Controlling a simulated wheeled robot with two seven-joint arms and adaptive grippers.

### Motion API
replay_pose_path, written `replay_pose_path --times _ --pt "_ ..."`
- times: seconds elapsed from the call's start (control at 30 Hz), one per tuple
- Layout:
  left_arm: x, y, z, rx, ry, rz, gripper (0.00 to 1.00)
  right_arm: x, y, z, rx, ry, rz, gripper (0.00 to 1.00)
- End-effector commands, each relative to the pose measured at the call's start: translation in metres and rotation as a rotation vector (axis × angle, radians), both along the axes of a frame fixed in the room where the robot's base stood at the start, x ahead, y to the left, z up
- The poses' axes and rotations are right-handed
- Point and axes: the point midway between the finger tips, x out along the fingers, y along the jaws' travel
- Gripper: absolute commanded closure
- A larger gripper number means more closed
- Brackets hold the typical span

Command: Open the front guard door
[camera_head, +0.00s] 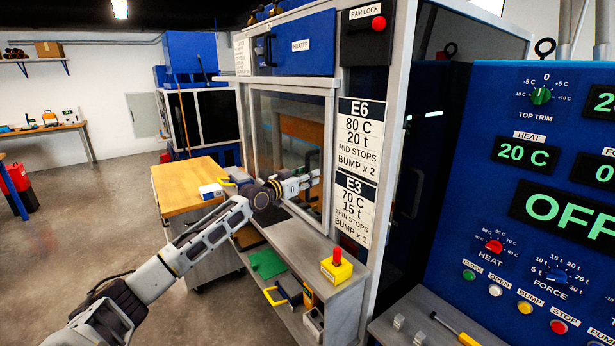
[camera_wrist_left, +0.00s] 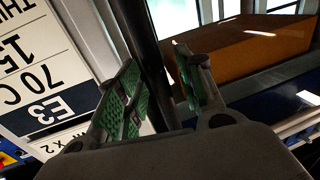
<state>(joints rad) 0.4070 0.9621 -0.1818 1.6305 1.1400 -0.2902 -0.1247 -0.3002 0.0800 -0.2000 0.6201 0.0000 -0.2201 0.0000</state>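The front guard door (camera_head: 250,122) is a light-framed clear panel on the press front, and it looks closed. Its dark upright handle (camera_head: 308,162) is near the panel's right edge. My left gripper (camera_head: 312,179) reaches in from the left and is at this handle. In the left wrist view, the green-padded fingers (camera_wrist_left: 160,82) stand apart with a dark bar (camera_wrist_left: 146,40), apparently the handle, between them. A gap shows beside the bar, so the fingers look open around it. My right gripper is out of view.
Label cards (camera_head: 360,135) hang right of the door, beside a blue control panel (camera_head: 475,165). Below the door, a grey shelf unit (camera_head: 345,300) bears a yellow block with a red button (camera_head: 336,268). A wood-topped cart (camera_head: 178,182) stands left. Open floor lies further left.

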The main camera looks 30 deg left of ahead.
Motion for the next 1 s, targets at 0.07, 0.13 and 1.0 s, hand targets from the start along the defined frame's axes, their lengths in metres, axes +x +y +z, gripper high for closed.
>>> replay_pose_path --times 0.07,0.13,1.0 --pt "0.0007 -0.0001 0.0003 0.000 0.000 0.000 0.63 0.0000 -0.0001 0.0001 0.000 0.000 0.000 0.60" --pt "0.0008 -0.0002 0.0002 0.000 0.000 0.000 0.63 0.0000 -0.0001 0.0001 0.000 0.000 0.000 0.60" --pt "0.0005 0.0002 0.0000 0.000 0.000 0.000 1.00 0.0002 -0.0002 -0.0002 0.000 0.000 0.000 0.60"
